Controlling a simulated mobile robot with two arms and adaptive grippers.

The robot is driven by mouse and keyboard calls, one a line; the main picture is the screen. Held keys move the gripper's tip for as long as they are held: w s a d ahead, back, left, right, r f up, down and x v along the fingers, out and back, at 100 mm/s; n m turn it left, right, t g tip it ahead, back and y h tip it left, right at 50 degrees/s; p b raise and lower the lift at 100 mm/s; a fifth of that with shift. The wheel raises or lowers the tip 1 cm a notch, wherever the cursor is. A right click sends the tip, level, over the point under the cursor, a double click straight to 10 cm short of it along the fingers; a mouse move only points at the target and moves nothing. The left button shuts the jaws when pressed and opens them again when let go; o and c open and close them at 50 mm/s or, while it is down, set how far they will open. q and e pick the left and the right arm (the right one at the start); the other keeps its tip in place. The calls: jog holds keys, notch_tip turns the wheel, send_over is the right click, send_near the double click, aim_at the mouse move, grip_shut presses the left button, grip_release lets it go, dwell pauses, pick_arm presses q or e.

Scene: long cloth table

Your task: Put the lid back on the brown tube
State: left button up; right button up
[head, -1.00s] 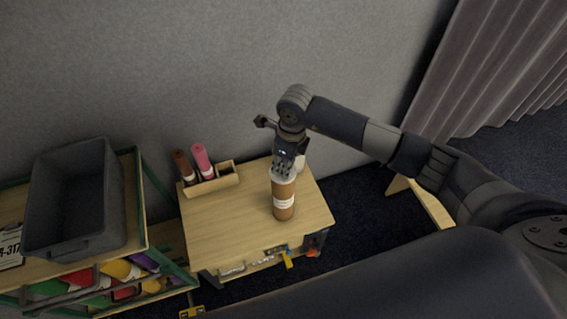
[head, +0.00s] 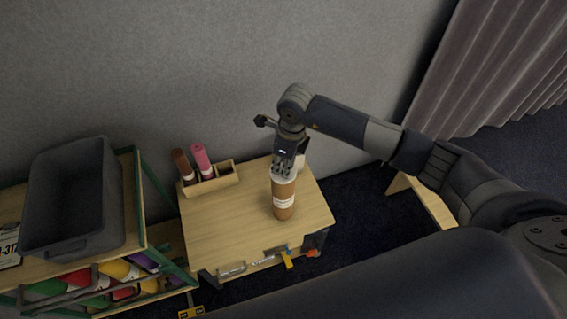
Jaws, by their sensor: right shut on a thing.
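The brown tube (head: 284,210) stands upright on the wooden table, right of its middle, with a white label band around it. My right gripper (head: 284,168) points down directly over the tube's top. It is shut on a pale lid (head: 283,178), which sits at the tube's top end. I cannot tell whether the lid is fully seated or only resting there, as the fingers partly cover it. My left gripper is not in view.
A wooden holder (head: 222,179) with a brown roll (head: 183,164) and a pink roll (head: 202,160) stands at the table's back left. A pale object (head: 301,160) stands behind the gripper. A grey bin (head: 70,200) is on the left shelf. The table's left front is clear.

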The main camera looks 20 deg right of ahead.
dwell(0.7)
jog(key=o, duration=0.9)
jog(key=o, duration=0.5)
jog(key=shift+r+p, duration=2.05)
jog(key=shift+r, duration=1.45)
